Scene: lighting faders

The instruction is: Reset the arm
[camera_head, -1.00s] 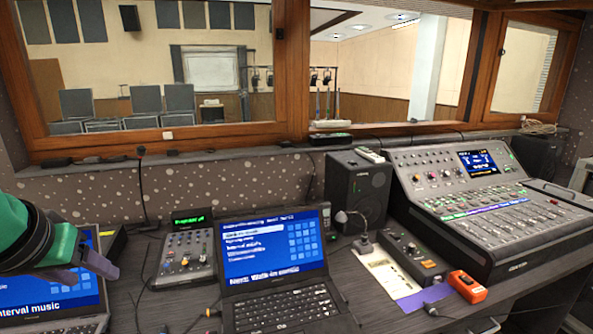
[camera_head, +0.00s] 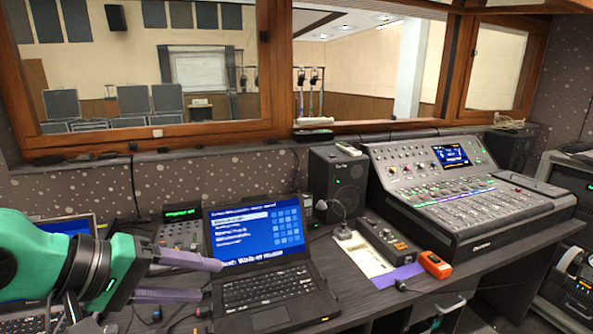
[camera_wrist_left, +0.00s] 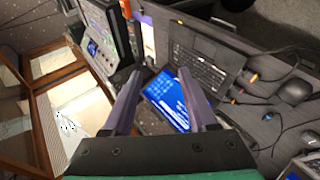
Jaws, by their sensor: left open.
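My left gripper (camera_head: 205,279) comes in from the left in the head view, in front of the small mixer and beside the middle laptop. Its two purple-grey fingers are apart with nothing between them. In the left wrist view both fingers of the left gripper (camera_wrist_left: 158,98) show, spread wide and empty. The middle laptop (camera_head: 268,295) stands open with a blue screen, right of the fingers. The lighting console (camera_head: 460,205) with rows of faders and a small screen stands on the right of the desk. My right gripper is not in view.
A small mixer (camera_head: 181,235) stands behind my left gripper. A black speaker (camera_head: 338,185), a grey control box (camera_head: 387,238) and an orange device (camera_head: 435,265) stand between laptop and console. Another laptop (camera_head: 66,226) is partly hidden behind my arm. A wood-framed window (camera_head: 205,137) runs behind the desk.

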